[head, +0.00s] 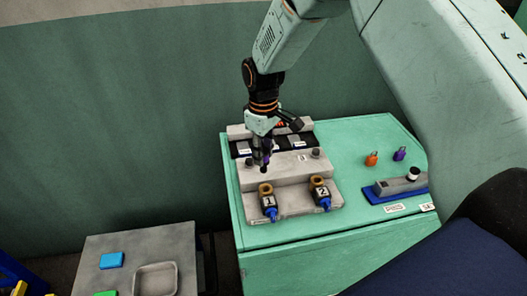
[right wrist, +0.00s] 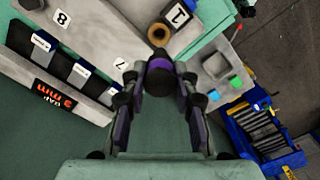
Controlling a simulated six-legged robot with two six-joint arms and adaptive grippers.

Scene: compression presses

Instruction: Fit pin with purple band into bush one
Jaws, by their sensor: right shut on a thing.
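My right gripper (head: 262,150) is shut on the pin with the purple band. In the right wrist view the pin (right wrist: 160,77) sits between the two fingertips, seen nearly end-on, dark with purple around its top. Bush one (head: 265,190) is a brass ring on a dark holder marked 1 at the front left of the grey fixture. In the right wrist view bush one (right wrist: 158,34) shows just beyond the pin. In the head view the gripper is above and behind bush one, apart from it. Bush two (head: 318,182) stands to its right. My left gripper is not in view.
The stepped grey fixture (head: 290,170) stands on a green bench (head: 345,140). An orange piece (head: 372,158) and a purple piece (head: 400,153) stand at right, behind a blue-based device (head: 400,187). A lower grey table (head: 190,240) holds a tray and coloured blocks.

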